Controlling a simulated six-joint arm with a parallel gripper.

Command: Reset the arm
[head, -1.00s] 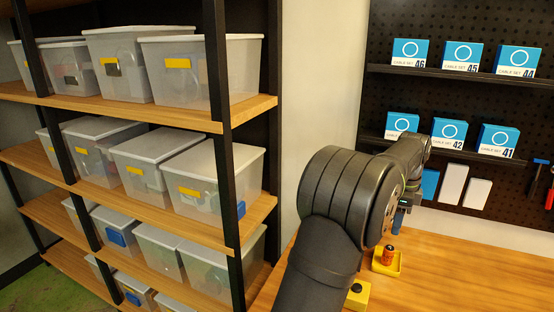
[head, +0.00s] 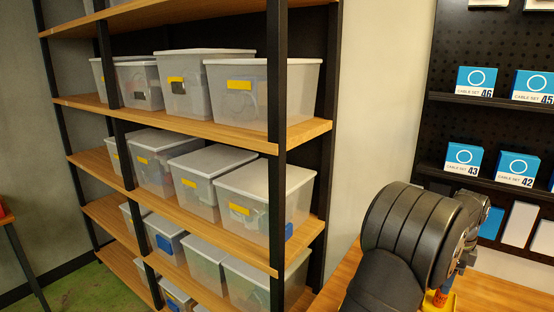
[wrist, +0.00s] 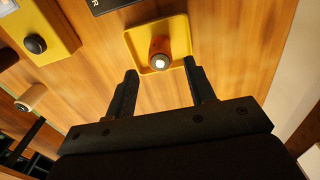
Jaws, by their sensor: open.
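My gripper (wrist: 164,92) is open and empty in the wrist view, with its two black fingers apart. Beyond the fingertips an orange cylinder with a pale end (wrist: 160,54) stands in a yellow square tray (wrist: 180,28) on the wooden bench (wrist: 232,45). The fingers appear apart from the cylinder. In the head view my arm is at the lower right and hides most of the gripper. Part of the orange cylinder (head: 440,298) and the yellow tray (head: 451,304) show there below the arm.
A yellow box with a black button (wrist: 38,42) and a small wooden-coloured cylinder (wrist: 32,97) lie to the left in the wrist view. A shelf rack with lidded clear bins (head: 262,192) stands left of my arm. A pegboard (head: 440,60) holds blue cable boxes (head: 463,158).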

